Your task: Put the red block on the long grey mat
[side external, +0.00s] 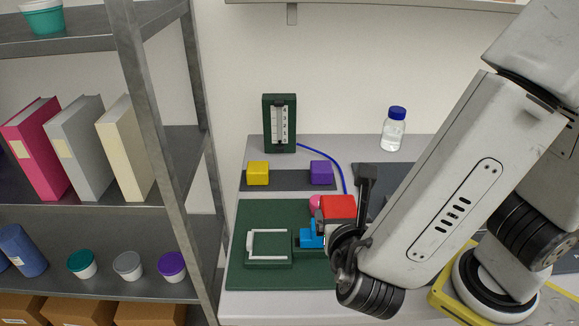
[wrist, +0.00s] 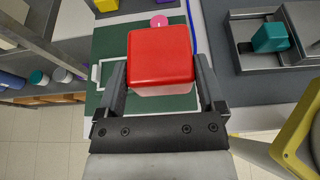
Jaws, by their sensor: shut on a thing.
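The red block (side external: 338,207) is between the two fingers of my gripper (wrist: 160,78), and it fills the middle of the wrist view (wrist: 160,60). My gripper is shut on it, with a finger along each side. The block appears held above the green board. The long grey mat (side external: 288,181) lies behind the board in the side view, with a yellow block (side external: 258,173) at its left end and a purple block (side external: 321,172) towards its right end. Its middle is bare. Part of the mat shows at the top of the wrist view (wrist: 140,13).
The green board (side external: 240,215) bears a white frame (side external: 268,246), a blue part (side external: 310,235) and a pink round piece (side external: 315,205). A gauge (side external: 280,122) with a blue tube and a bottle (side external: 394,130) stand behind. A teal block (wrist: 270,38) sits in a grey fixture (wrist: 245,62).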

